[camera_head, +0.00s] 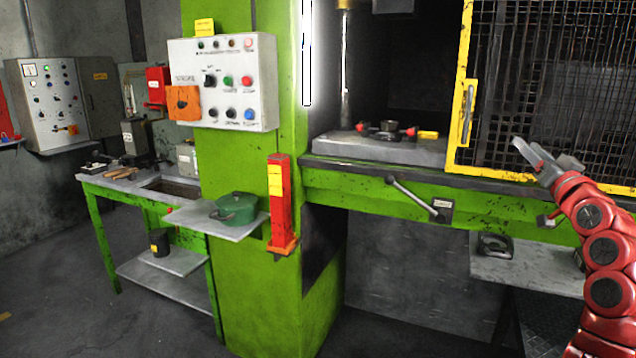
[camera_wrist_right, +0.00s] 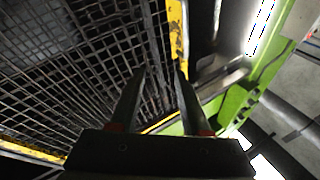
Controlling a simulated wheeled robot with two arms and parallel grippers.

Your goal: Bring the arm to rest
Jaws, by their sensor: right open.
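My right arm comes in from the right in the head view, red with dark joints. Its gripper (camera_head: 548,158) is raised in front of the lower part of the yellow-framed mesh guard (camera_head: 548,80). In the right wrist view the two dark fingers of the gripper (camera_wrist_right: 160,78) are apart with nothing between them. The mesh guard also fills the left of that view (camera_wrist_right: 70,65). My left gripper is in neither view.
The green press (camera_head: 245,300) carries a control panel (camera_head: 222,85), a lever (camera_head: 412,197) and a red post (camera_head: 280,205). A green pot (camera_head: 236,207) stands on a side shelf. A green-legged workbench (camera_head: 97,225) is at the left. Floor at the lower left is clear.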

